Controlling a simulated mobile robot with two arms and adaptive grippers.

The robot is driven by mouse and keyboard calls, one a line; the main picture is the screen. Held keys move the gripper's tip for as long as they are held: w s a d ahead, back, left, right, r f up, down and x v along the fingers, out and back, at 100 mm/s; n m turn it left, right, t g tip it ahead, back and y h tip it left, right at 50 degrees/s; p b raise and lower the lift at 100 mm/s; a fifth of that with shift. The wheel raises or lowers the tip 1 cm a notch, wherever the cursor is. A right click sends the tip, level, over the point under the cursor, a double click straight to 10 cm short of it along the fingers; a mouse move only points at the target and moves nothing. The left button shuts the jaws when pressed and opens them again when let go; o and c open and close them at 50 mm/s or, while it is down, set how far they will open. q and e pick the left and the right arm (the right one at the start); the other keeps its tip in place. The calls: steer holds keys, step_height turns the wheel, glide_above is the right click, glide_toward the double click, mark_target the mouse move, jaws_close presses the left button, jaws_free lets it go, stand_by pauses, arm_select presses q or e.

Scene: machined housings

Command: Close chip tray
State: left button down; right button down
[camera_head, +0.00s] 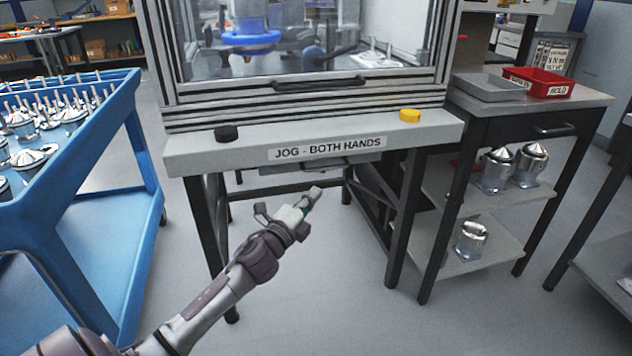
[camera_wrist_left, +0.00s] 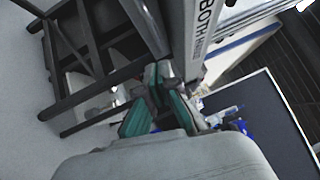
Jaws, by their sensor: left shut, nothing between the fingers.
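The machine bench (camera_head: 205,153) has a front marked "JOG - BOTH HANDS". A grey tray with a dark handle (camera_head: 336,164) shows just under its front edge, and I take this as the chip tray. Most of it is hidden by the bench top, so how far it stands out is hard to tell. My left gripper (camera_head: 312,196) is shut and empty, below and in front of this handle, seemingly apart from it. In the left wrist view its green-padded fingers (camera_wrist_left: 158,98) show near the bench edge. My right gripper is not in view.
A black button (camera_head: 227,132) and a yellow button (camera_head: 410,115) sit on the bench top. Dark bench legs (camera_head: 209,230) stand near my left arm. A blue cart (camera_head: 120,100) with metal parts is at left; a shelved side table (camera_head: 560,101) is at right.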

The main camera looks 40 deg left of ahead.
arm_select(q)
steer(key=w+a+r, duration=0.1)
steer(key=w+a, duration=0.2)
steer(key=w, duration=0.2)
steer(key=shift+w+b, duration=0.15)
steer(key=shift+b, duration=0.15)
steer(key=shift+a, duration=0.1)
